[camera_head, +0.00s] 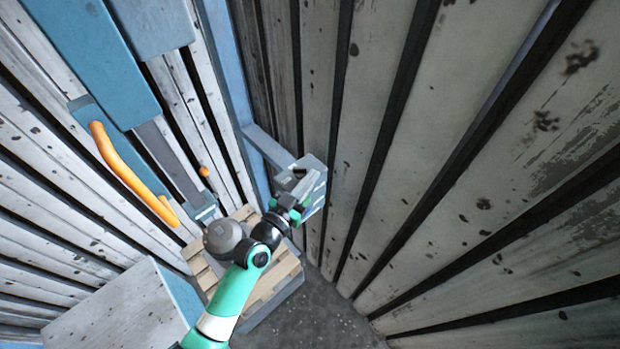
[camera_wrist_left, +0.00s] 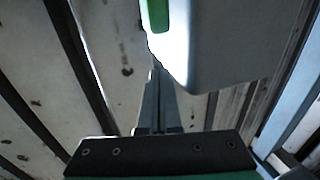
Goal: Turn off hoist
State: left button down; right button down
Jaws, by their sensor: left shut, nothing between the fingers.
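A light grey control box (camera_head: 313,184) is fixed to a blue bracket near the middle of the head view. A black part (camera_head: 300,169) shows on it. My left gripper (camera_head: 299,201) is shut and empty, right at the near side of this box. In the left wrist view the shut fingers (camera_wrist_left: 157,98) point up beside the grey box (camera_wrist_left: 225,45), which carries a green part (camera_wrist_left: 155,14) near the top edge. Whether the fingertips touch the box I cannot tell. My right gripper is not in view.
A blue upright (camera_head: 222,85) stands left of the box. A blue panel with a curved orange handle (camera_head: 125,168) is at left. A wooden pallet (camera_head: 268,285) with a round grey part (camera_head: 222,238) lies below my arm. A slatted wall (camera_head: 450,150) fills the right.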

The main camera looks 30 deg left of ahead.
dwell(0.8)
pick_arm(q)
jog(key=s+d+p, duration=0.6)
jog(key=s+p, duration=0.5)
jog(key=s, duration=0.1)
jog(key=shift+s+d, duration=0.2)
jog(key=shift+s, duration=0.05)
jog(key=shift+r, duration=0.1)
